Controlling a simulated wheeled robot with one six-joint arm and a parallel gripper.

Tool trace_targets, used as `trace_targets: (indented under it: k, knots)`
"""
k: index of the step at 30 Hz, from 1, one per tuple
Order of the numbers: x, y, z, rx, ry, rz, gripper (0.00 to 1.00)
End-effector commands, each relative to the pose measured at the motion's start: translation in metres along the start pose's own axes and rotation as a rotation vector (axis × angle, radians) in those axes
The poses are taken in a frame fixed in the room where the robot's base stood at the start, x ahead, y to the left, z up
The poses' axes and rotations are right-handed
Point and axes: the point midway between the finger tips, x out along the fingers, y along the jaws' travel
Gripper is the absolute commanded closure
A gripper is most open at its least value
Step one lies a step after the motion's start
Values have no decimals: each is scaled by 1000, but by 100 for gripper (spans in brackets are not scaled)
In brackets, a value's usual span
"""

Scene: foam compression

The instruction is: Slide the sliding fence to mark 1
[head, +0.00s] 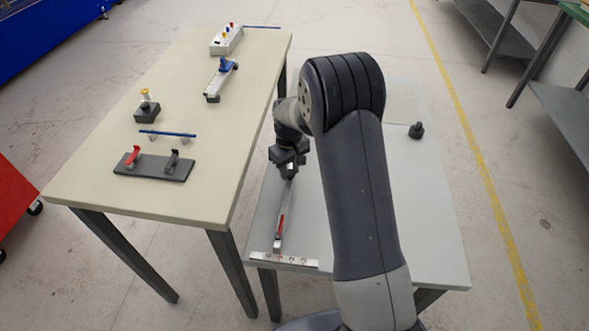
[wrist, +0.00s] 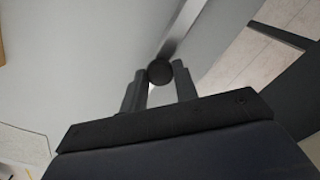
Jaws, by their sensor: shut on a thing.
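A slim silver bar (head: 287,200) with a red part (head: 281,227) lies on the grey table; I take it for the sliding fence. It runs from under my gripper to a light plate (head: 283,261) with several small marks at the near edge. I cannot read the mark numbers. My gripper (head: 288,172) is at the bar's far end, pointing down. In the wrist view my gripper (wrist: 160,84) is shut on a dark round knob (wrist: 160,72), beside the silver bar (wrist: 186,32). My gripper hides how the knob joins the fence.
A dark knobbed piece (head: 416,131) stands at the grey table's far right. The beige table (head: 205,110) on the left holds a dark base with red and black levers (head: 153,164), a blue bar (head: 167,133) and other fixtures. My arm covers the grey table's middle.

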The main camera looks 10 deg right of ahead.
Motion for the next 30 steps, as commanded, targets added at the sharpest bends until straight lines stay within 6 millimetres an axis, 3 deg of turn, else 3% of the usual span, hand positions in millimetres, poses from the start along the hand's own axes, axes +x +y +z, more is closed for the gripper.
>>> trace_targets:
  k: [1,2,9,20,30]
  knots:
    - [0,0,0,0,1,0,100]
    - [0,0,0,0,1,0,71]
    - [0,1,0,1,1,0,51]
    - [-8,1,0,1,3,1,50]
    - [-72,1,-1,0,5,2,50]
